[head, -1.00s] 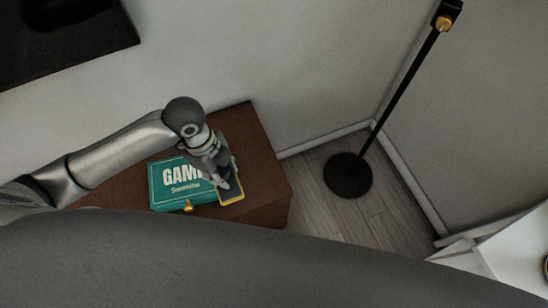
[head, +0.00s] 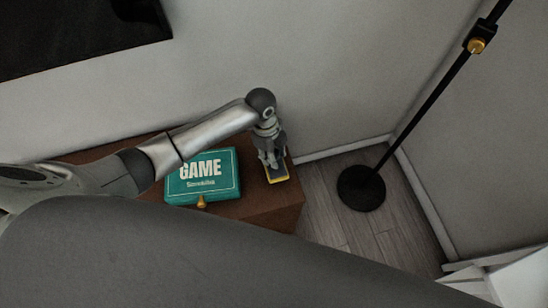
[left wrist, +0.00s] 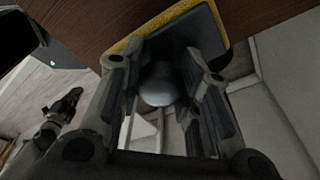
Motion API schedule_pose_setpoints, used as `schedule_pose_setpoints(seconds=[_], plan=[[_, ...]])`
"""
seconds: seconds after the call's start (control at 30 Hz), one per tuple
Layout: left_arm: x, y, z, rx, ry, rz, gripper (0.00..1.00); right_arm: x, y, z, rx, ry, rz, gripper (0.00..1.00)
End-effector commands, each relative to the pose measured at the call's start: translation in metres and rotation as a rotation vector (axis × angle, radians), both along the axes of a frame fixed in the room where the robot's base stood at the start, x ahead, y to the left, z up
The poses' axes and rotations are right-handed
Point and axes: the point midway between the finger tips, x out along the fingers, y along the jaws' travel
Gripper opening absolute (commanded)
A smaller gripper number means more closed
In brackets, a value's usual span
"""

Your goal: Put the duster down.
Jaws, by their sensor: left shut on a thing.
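The duster (head: 278,176), a dark pad with a yellow edge, is at the right end of the brown cabinet top (head: 248,206), to the right of the game box. My left gripper (head: 271,160) is shut on it from above. In the left wrist view the duster (left wrist: 207,27) shows its yellow rim and dark body against the brown wood, with the fingers (left wrist: 165,75) on either side of a rounded grey part. I cannot tell whether the duster touches the cabinet top. My right gripper is not in the head view.
A teal game box (head: 203,184) lies on the cabinet, left of the duster. A black stand (head: 361,188) with a round base is on the wooden floor to the right. The wall (head: 330,90) is close behind the cabinet. A black panel (head: 80,30) is at upper left.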

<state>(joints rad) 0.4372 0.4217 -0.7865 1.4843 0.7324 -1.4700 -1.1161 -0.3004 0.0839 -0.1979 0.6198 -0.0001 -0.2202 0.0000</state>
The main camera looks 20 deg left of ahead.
Motion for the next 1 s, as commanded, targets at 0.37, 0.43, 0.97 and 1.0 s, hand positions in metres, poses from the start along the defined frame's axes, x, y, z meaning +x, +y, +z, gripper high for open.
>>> schedule_pose_setpoints(seconds=[0.37,0.43,0.97,1.0], plan=[[0.003,-0.001,-0.035,0.001,0.0,-0.001,0.09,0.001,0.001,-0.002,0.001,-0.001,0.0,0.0],[0.003,-0.001,-0.035,0.001,0.0,-0.001,0.09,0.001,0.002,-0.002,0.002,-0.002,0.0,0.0],[0.003,-0.001,-0.037,0.001,0.0,0.0,0.53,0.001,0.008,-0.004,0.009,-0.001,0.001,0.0],[0.003,-0.001,-0.037,0.001,0.0,0.0,0.53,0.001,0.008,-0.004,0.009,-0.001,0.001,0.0]])
